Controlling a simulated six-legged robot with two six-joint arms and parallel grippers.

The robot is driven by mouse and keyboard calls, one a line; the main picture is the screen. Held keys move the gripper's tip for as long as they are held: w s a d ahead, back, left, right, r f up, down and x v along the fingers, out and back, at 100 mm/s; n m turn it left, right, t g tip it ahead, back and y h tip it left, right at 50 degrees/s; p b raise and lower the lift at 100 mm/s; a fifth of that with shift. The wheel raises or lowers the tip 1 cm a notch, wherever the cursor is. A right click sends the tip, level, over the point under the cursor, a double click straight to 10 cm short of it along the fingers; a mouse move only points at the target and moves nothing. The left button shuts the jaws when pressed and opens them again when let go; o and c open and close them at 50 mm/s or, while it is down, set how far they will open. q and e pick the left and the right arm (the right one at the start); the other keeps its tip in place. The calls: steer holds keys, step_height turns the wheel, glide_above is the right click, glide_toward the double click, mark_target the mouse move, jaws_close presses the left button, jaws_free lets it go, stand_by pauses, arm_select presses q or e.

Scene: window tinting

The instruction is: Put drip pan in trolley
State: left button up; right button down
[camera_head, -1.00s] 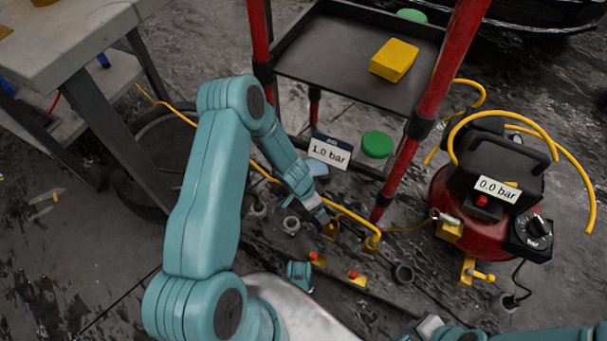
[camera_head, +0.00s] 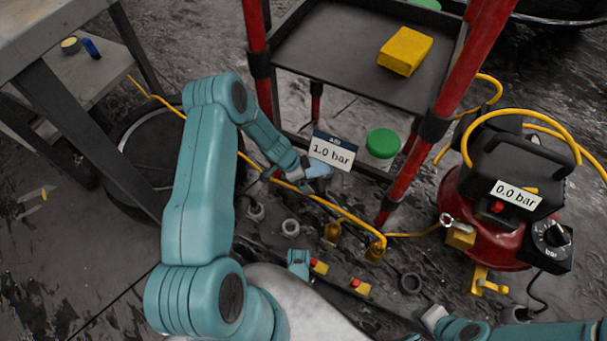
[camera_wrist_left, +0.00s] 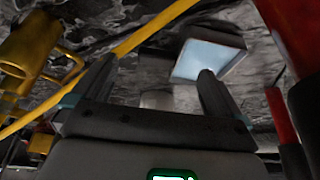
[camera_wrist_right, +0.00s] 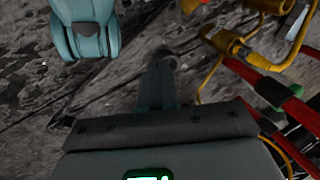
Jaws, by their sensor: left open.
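A pale blue, shallow, tray-like thing with a grey rim lies just ahead of my left gripper in the left wrist view (camera_wrist_left: 208,60). It also shows in the head view (camera_head: 319,168), under the 1.0 bar sign; I cannot tell for sure that it is the drip pan. My left gripper (camera_wrist_left: 157,74) is open, and nothing shows held between its fingers. The trolley (camera_head: 345,60) has red posts and a dark top tray and stands just beyond. My right gripper (camera_wrist_right: 158,75) has its fingers together over bare floor, holding nothing.
A yellow block (camera_head: 405,51) lies on the trolley's top tray. A green-lidded jar (camera_head: 382,145) stands lower down. A red compressor (camera_head: 495,215) is at right, and a yellow hose (camera_head: 345,213) crosses the floor. A grey table (camera_head: 50,35) is at left.

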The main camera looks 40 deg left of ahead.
arm_select(q)
steer(key=b+x, duration=0.2)
steer(key=x, duration=0.5)
steer(key=shift+d+f, duration=0.1)
steer(key=shift+f, duration=0.05)
steer(key=shift+w, duration=0.1)
arm_select(e)
steer(key=shift+w+d+f+t, duration=0.15)
steer(key=shift+w+f, duration=0.2)
steer(key=shift+f, duration=0.2)
steer(key=shift+w+d+f+t, duration=0.15)
steer(key=shift+w+f, duration=0.2)
steer(key=shift+f, duration=0.2)
arm_select(q)
steer(key=shift+c, duration=0.3)
steer(key=c, duration=1.1)
